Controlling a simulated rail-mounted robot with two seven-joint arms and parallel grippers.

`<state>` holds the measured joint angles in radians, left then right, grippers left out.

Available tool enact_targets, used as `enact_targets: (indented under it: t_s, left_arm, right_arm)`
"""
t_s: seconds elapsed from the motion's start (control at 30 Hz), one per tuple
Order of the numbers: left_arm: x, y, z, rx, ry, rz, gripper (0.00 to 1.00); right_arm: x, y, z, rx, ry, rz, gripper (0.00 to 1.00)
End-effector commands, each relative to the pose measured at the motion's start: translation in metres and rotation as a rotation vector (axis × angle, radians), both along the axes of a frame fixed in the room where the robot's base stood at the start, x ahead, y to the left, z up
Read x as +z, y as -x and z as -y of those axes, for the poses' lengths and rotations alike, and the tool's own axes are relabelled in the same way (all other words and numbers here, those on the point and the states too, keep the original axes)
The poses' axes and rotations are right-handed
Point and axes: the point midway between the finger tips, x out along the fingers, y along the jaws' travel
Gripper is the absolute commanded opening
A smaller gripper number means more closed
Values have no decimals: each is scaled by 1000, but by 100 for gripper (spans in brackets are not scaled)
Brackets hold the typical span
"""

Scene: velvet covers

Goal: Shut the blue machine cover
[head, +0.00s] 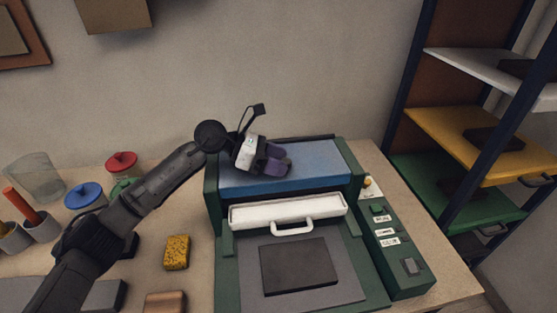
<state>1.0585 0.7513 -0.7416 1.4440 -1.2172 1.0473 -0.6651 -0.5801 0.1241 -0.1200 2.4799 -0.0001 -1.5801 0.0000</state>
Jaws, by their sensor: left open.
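The blue machine cover (318,160) lies at the back of the green machine (229,255). A white front bar with a handle (292,226) runs along its near side. In front of the bar, the machine's grey bed with a dark square plate (298,266) is uncovered. My left gripper (280,162) is open and empty, over the left-middle part of the blue cover and behind the white handle. I cannot tell whether its fingertips touch the cover. It hides a part of the cover's surface. My right gripper is not in view.
A control panel (396,260) with buttons is on the machine's right side. A yellow sponge (177,252), red-lidded (121,160) and blue-lidded (84,194) jars and a glass (38,177) stand on the left. Shelves (480,140) rise at the right. The wall is close behind.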

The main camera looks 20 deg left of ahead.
Motion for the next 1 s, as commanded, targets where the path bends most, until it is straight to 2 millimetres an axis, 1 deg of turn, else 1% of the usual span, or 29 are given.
enact_targets:
  t_s: [0.17,0.4,0.6,0.8,1.0]
  left_arm:
    - [10,8,-22,5,0,1,57]
    - [28,25,-63,3,-1,0,57]
    - [41,36,-92,2,-1,2,57]
    - [48,44,-110,2,-1,1,57]
    - [51,47,-116,0,0,1,57]
  right_arm:
    - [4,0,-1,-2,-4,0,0]
    - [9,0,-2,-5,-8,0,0]
    - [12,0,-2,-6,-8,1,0]
    - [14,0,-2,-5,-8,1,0]
    - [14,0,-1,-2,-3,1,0]
